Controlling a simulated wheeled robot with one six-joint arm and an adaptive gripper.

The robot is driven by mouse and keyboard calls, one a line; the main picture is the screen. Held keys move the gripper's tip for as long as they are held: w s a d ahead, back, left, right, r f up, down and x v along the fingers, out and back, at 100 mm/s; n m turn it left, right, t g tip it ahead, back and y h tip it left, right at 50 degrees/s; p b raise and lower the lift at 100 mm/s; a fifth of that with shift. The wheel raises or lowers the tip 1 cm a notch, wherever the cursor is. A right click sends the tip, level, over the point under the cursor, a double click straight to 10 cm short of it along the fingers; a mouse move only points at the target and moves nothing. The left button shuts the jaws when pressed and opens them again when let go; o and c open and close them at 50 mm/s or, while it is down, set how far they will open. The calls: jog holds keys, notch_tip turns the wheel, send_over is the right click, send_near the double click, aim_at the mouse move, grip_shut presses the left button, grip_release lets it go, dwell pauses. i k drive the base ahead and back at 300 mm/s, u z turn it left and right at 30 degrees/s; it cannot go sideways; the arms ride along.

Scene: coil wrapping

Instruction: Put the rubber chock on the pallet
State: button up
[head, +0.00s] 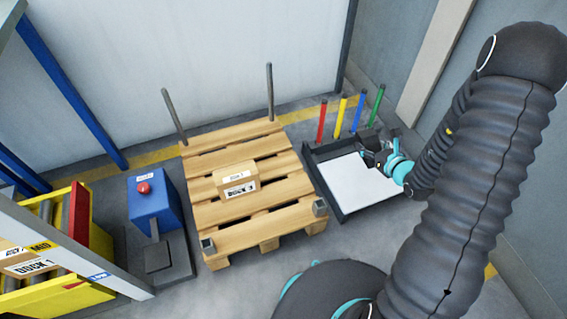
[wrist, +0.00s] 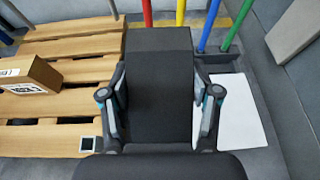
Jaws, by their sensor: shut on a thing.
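My gripper (head: 376,158) is over the dark tray at the right of the pallet in the head view. In the wrist view my gripper (wrist: 160,105) is shut on the black rubber chock (wrist: 158,75), which sits between its two fingers. The chock is hard to tell from the dark gripper in the head view. The wooden pallet (head: 232,238) lies on the floor left of my gripper. A cardboard box (head: 236,177) rests near its middle, with bare slats around it. The pallet also shows at the left of the wrist view (wrist: 75,47).
The dark tray (head: 343,215) holds a white sheet (head: 352,190). Red, yellow, blue and green posts (head: 322,121) stand along its back. Two grey posts (head: 270,90) rise at the pallet's back corners. A blue box with a red button (head: 150,203) stands left of the pallet.

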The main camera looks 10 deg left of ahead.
aim_at(278, 177)
jog(key=z, duration=1.75)
jog(key=k, duration=1.3)
jog(key=u, duration=2.05)
jog(key=i, duration=0.5)
jog(key=z, duration=0.05)
